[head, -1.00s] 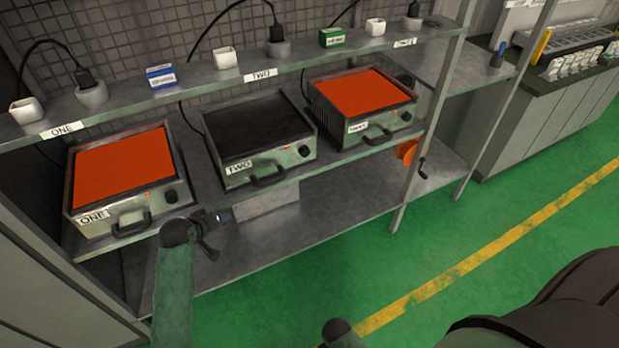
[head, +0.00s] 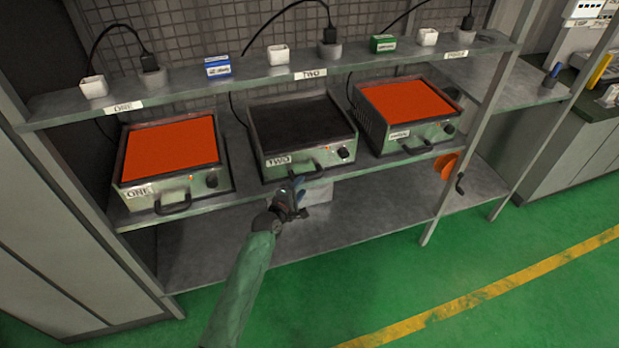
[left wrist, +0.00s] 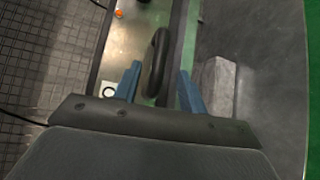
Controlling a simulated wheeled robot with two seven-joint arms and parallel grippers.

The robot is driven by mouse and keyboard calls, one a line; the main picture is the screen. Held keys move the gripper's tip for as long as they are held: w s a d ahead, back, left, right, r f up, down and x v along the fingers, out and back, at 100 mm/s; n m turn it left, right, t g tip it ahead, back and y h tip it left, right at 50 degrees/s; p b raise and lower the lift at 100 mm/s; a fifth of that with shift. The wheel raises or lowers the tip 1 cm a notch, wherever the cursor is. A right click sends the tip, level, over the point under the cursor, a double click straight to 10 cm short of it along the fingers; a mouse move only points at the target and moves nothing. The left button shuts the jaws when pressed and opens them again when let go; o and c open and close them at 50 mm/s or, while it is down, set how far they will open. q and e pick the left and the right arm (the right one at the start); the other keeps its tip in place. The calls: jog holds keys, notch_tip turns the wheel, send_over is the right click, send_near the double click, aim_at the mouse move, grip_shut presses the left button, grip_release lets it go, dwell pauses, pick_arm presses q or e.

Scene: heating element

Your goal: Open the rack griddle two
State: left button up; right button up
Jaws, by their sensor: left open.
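Griddle two (head: 302,135) stands in the middle of the rack, with a dark top plate, a label "TWO", a knob and a black front handle (head: 293,171). My left gripper (head: 293,192) is just below and in front of this handle. In the left wrist view the open blue fingers (left wrist: 157,88) lie on either side of the black handle (left wrist: 157,62). The fingers do not appear closed on it. The front tray appears shut. My right gripper is not in view.
Griddle one (head: 170,150) on the left and the third griddle (head: 408,107) on the right have orange tops. A shelf (head: 330,68) above holds sockets, cups and small boxes. A rack post (head: 462,150) stands at right. Green floor lies in front.

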aim_at(307, 180)
pick_arm(q)
jog(key=shift+p+x, duration=0.85)
jog(key=shift+x, duration=2.5)
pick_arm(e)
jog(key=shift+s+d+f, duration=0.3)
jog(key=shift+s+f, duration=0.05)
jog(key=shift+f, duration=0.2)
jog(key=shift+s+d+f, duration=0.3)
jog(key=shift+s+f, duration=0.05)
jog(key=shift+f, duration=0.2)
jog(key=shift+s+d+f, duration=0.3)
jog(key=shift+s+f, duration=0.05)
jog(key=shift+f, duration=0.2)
pick_arm(q)
jog(key=shift+c, duration=0.2)
grip_shut()
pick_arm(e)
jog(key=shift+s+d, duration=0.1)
